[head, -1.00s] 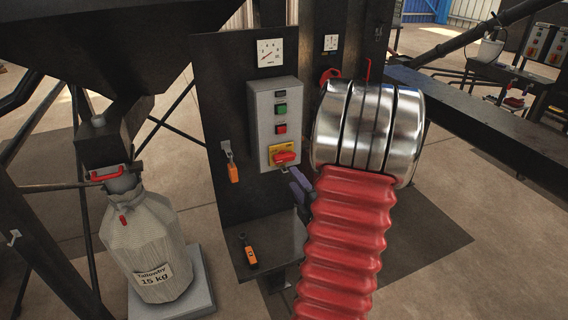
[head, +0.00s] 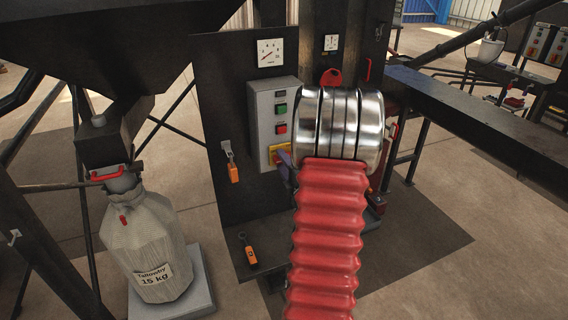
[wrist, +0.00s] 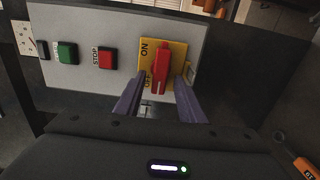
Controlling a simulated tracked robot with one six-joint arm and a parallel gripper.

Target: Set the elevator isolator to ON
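The elevator isolator is a red rotary handle (wrist: 161,66) on a yellow plate (wrist: 178,50) marked ON and OFF. In the wrist view the handle stands lengthwise up the picture, beside both labels; I cannot tell which setting it marks. My gripper (wrist: 158,88) is open. Its two purple fingers reach toward the plate, one on each side of the handle, with gaps showing. In the head view my gripper (head: 287,170) is at the lower part of the grey control box (head: 261,118). My arm hides most of the isolator there; only an edge of yellow shows.
A green button (wrist: 67,53) and a red STOP button (wrist: 106,58) sit beside the isolator on the same box. A filled sack (head: 150,245) stands at the left.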

